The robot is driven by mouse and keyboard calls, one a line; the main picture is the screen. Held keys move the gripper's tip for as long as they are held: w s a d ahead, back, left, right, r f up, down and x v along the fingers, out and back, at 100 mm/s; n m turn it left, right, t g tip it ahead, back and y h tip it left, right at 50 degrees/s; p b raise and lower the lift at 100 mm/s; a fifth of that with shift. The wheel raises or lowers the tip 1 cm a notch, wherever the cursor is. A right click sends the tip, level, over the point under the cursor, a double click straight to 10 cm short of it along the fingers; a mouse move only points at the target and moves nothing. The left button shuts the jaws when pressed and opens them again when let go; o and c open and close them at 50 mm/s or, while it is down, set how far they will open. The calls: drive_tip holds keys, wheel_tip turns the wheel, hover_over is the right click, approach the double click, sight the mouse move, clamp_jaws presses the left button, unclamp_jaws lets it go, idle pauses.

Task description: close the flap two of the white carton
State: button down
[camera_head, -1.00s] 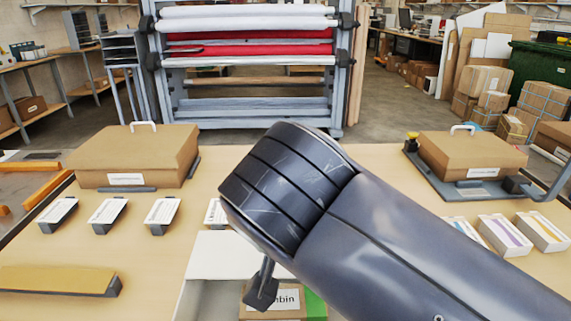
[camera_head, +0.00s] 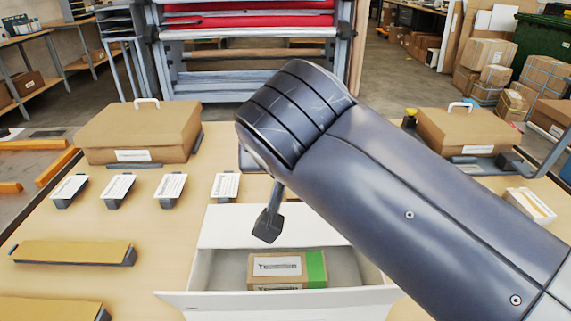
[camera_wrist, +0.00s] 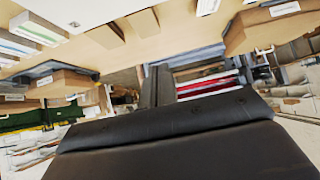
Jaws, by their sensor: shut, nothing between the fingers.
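The white carton (camera_head: 205,277) stands open at the front middle of the table in the head view. A brown box with a white label and a green end (camera_head: 275,268) lies inside it. One white flap (camera_head: 222,228) stands out at the carton's far side, and another white flap (camera_head: 190,303) extends along the near side. My gripper (camera_head: 267,226) is shut and empty, hanging in front of the far flap and above the carton's inside. I cannot tell whether it touches the flap. My arm hides the carton's right side. The wrist view does not show the carton clearly.
A large brown case (camera_head: 139,130) stands at the back left, and another (camera_head: 465,131) at the back right. Several labelled holders (camera_head: 117,187) line the table behind the carton. Tan bars (camera_head: 73,252) lie at the left. A roll laminator (camera_head: 250,60) stands beyond the table.

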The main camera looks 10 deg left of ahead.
drive_tip(key=s+d+f+b, duration=0.2)
drive_tip(key=s+f, duration=0.1)
drive_tip(key=s, duration=0.6)
drive_tip(key=shift+d, duration=0.1)
drive_tip(key=shift+w+a+f+b, duration=0.15)
drive_tip(key=shift+w+a+b, duration=0.25)
drive_tip(key=shift+w, duration=1.1)
drive_tip(key=shift+w+a+f+b, duration=0.2)
drive_tip(key=shift+w+a+b, duration=0.2)
drive_tip(key=shift+w, duration=1.15)
drive_tip(key=shift+w+a+f+b, duration=0.15)
drive_tip(key=shift+w+a+b, duration=0.25)
drive_tip(key=shift+w, duration=1.1)
drive_tip(key=shift+d+r, duration=0.1)
drive_tip(key=shift+r, duration=0.1)
